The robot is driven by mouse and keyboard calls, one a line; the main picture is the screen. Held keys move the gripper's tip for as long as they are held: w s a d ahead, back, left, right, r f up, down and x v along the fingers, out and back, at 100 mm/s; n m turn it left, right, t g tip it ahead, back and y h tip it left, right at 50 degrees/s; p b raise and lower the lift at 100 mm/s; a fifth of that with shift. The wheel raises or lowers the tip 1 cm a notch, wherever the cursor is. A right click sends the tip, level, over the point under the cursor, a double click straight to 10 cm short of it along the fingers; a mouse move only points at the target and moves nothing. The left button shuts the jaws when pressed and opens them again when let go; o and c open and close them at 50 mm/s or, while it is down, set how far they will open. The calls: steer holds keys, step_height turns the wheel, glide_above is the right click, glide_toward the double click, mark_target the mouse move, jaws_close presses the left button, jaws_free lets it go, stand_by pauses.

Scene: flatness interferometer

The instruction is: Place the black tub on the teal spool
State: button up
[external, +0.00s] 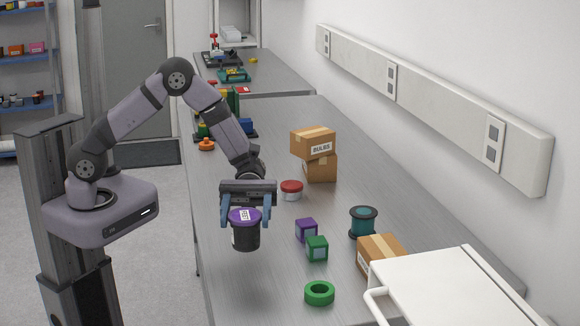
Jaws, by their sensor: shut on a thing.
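The black tub (245,237) has a purple lid with a white label on top. My gripper (245,216) is shut on the tub near its lid, with a blue finger on each side. The tub is upright and appears to hang above the bench near its left edge; the exact height is hard to tell. The teal spool (363,222) has black flanges and stands upright on the bench, to the right of the tub and apart from it. Its top looks clear.
Between tub and spool are a purple cube (306,230) and a green cube (317,248). A green ring (319,293) lies in front. A red-lidded jar (291,190) and stacked cardboard boxes (319,168) stand behind. Another cardboard box (381,250) and a white cart (450,290) are near the spool.

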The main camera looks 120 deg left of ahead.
steer(key=shift+a+f+b, duration=0.3)
steer(key=shift+f+b, duration=0.25)
steer(key=shift+b, duration=0.05)
steer(key=shift+w+a+b, duration=0.2)
steer(key=shift+a+b, duration=0.15)
steer(key=shift+b, duration=0.25)
steer(key=w+a+r+n+t+y+b, duration=0.4)
steer(key=w+a+r+t, duration=0.15)
steer(key=w+a, duration=0.2)
step_height(320, 180, up, 4)
steer(key=n+t+y, duration=0.3)
steer(key=n+y, duration=0.7)
steer(key=y, duration=0.5)
glide_above(364, 211)
steer(key=shift+g, duration=0.25)
steer(key=shift+d+f+p, duration=0.1)
steer(key=shift+f+p, duration=1.1)
steer(key=shift+f, duration=3.9)
steer(key=shift+f, duration=0.15)
